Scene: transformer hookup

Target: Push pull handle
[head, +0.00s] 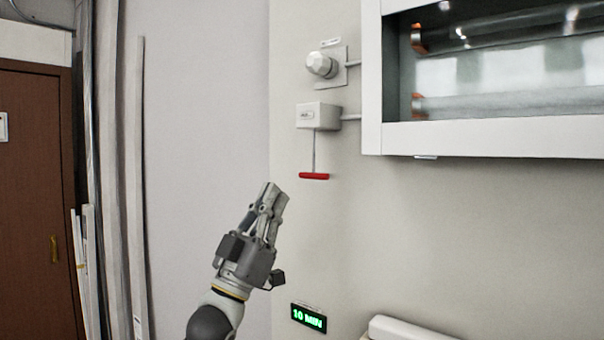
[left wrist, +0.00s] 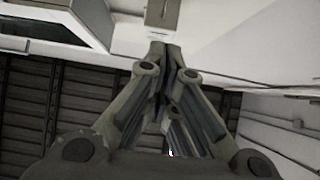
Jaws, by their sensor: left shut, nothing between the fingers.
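The pull handle is a red bar (head: 314,176) hanging on a thin rod below a small white box (head: 318,116) on the wall in the head view. My left gripper (head: 273,188) is below and to the left of the red bar, apart from it in the picture, with its fingers pointing up. Its fingers are shut with nothing between them. In the left wrist view the shut fingers (left wrist: 165,50) reach up toward a pale box-like part at the top edge. I cannot make out the red bar there. My right gripper is not in view.
A white-framed glass cabinet (head: 480,137) is on the wall at the right. A round white knob (head: 321,65) sits above the box. A green-lit display (head: 309,318) reads "10 MIN" low on the wall. A brown door (head: 35,190) stands at the far left.

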